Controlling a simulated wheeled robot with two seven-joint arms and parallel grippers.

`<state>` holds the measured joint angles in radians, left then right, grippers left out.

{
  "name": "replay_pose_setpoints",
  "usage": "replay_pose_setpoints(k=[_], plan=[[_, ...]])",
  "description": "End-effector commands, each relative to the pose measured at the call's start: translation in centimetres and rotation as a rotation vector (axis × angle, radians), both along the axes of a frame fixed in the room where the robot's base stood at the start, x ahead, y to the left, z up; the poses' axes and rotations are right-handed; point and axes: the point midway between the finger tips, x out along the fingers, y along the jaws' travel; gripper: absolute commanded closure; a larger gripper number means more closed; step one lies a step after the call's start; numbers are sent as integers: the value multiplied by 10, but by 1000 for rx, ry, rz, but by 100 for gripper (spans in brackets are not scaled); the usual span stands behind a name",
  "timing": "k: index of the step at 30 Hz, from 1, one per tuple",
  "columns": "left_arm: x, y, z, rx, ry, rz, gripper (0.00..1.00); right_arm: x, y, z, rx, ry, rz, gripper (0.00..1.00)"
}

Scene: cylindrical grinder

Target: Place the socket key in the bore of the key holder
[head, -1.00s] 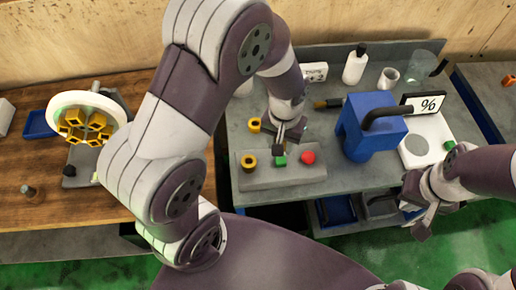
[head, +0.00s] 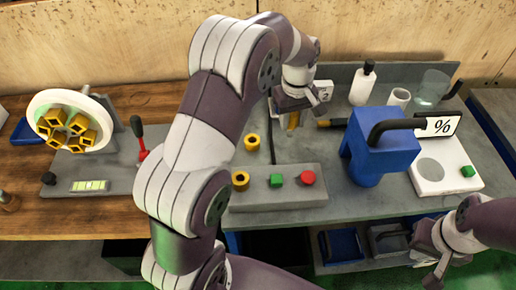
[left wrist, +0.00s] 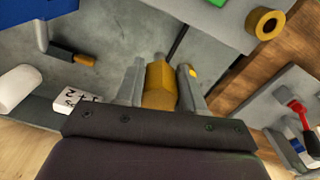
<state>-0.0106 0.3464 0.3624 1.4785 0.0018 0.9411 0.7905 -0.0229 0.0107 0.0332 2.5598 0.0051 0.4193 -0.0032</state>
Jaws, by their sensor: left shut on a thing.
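My left gripper (head: 293,114) is shut on an ochre block-like piece, which I take to be the socket key (left wrist: 160,85); it also shows below the fingers in the head view (head: 293,121). The gripper is over the back of the grey bench, behind the button panel. Two ochre sleeves with open bores show: one on the panel's left end (head: 240,180), one on the bench behind it (head: 252,141). Which is the key holder I cannot tell. The panel sleeve also shows in the left wrist view (left wrist: 265,24). My right gripper (head: 437,270) is low at right; its jaw opening is unclear.
The grey panel (head: 275,197) carries a green and a red button. A blue block-like unit (head: 377,148), a white scale (head: 450,167), a white bottle (head: 363,84) and a brush (head: 333,123) occupy the bench's right and back. A grinder-like machine (head: 70,121) stands on the wooden table.

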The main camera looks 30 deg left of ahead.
Motion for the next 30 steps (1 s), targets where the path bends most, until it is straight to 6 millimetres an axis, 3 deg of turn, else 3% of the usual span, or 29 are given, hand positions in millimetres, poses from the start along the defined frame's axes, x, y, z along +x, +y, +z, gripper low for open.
replay_pose_setpoints(k=[4, 12, 15, 24, 30], plan=[[-2, 24, -12, 0, 16, 38, 95, 0, 0, 7, 0, 0, 0, 100], [2, 98, -57, 0, 14, 35, 95, 0, 0, 24, 0, 0, 0, 100], [4, 112, -66, -1, 13, 32, 95, 0, 0, 26, 0, 0, 0, 100], [4, 116, -108, 0, 13, 28, 95, 0, 0, 37, 0, 0, 0, 100], [4, 116, -111, 0, 11, 28, 95, 0, 0, 35, 0, 0, 0, 100]])
